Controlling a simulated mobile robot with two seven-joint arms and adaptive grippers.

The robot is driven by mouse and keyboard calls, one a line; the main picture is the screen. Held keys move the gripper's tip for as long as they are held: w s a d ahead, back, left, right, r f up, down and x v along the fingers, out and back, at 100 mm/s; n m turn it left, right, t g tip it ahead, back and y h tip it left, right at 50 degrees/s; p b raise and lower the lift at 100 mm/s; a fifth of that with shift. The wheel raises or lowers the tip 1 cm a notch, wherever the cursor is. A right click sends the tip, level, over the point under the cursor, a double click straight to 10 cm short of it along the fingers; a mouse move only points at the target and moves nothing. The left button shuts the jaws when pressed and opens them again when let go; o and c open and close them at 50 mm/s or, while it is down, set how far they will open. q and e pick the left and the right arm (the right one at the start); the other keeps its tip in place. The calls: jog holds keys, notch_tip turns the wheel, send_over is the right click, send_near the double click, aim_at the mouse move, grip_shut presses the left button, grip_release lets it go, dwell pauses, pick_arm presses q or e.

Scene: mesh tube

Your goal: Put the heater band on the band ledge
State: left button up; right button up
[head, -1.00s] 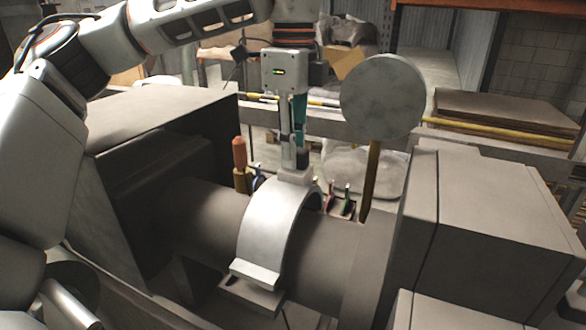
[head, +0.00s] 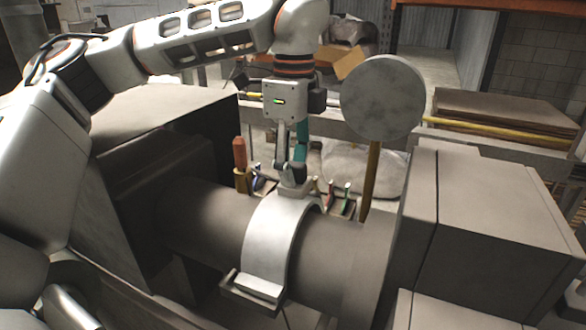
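The heater band (head: 268,240) is a light grey metal half-ring with a flat foot at its lower front end. It arches over the thick grey barrel in the middle of the head view. My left gripper (head: 293,180) points down from above, its fingers at the lug on top of the band and apparently shut on it. A darker flat plate, seemingly the band ledge (head: 236,297), shows just under and left of the band's foot. I cannot tell whether foot and plate touch. The band's far end is hidden behind the barrel. My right gripper is not in view.
Large grey machine blocks stand left and right (head: 495,215) of the barrel (head: 205,220). A round grey disc (head: 383,97) on a post rises behind, right of my gripper. An orange-handled tool (head: 240,153) and several small coloured tools stand behind the barrel.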

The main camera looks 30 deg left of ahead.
pick_arm(q)
jog(key=shift+f, duration=0.1)
notch_tip(320, 180, up, 12)
jog(key=shift+w+r, duration=0.15)
jog(key=shift+r, duration=0.05)
dwell(0.3)
dwell(0.5)
